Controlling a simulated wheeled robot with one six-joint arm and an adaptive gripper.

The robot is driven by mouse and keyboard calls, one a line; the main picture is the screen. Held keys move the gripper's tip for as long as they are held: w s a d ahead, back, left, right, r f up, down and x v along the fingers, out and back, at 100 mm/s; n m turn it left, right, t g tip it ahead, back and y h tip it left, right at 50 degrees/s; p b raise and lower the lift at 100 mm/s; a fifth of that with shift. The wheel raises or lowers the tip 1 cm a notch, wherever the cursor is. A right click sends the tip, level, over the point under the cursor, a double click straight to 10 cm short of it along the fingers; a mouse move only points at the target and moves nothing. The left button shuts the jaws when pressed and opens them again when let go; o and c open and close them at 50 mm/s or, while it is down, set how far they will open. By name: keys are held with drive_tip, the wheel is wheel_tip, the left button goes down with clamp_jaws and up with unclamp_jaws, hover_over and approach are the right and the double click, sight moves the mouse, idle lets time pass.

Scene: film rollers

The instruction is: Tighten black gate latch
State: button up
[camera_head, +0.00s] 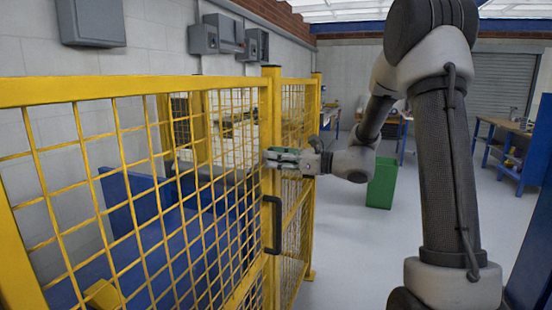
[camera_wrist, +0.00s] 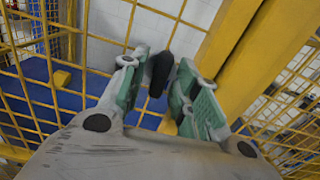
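The yellow mesh gate (camera_head: 150,205) stands on the left of the head view, beside a yellow post (camera_head: 271,105). My gripper (camera_head: 283,157) is at the gate's post edge, fingers pointing left. In the wrist view, its two green-padded fingers (camera_wrist: 160,88) are parted. A black rounded piece (camera_wrist: 158,72), seemingly the latch, shows between their tips, in front of the mesh. It looks very close to both fingertips, but I cannot tell whether they touch it. In the head view, my gripper hides this piece. A black pull handle (camera_head: 278,226) is on the gate below my gripper.
A wide yellow post (camera_wrist: 245,55) runs close to the right finger. Behind the mesh are blue panels (camera_head: 130,198). A green bin (camera_head: 382,183) stands on the floor behind my arm. Workbenches (camera_head: 508,138) stand at the back right. The grey floor (camera_head: 345,260) right of the gate is clear.

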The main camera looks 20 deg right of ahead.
drive_tip(key=v, duration=1.2)
idle(0.4)
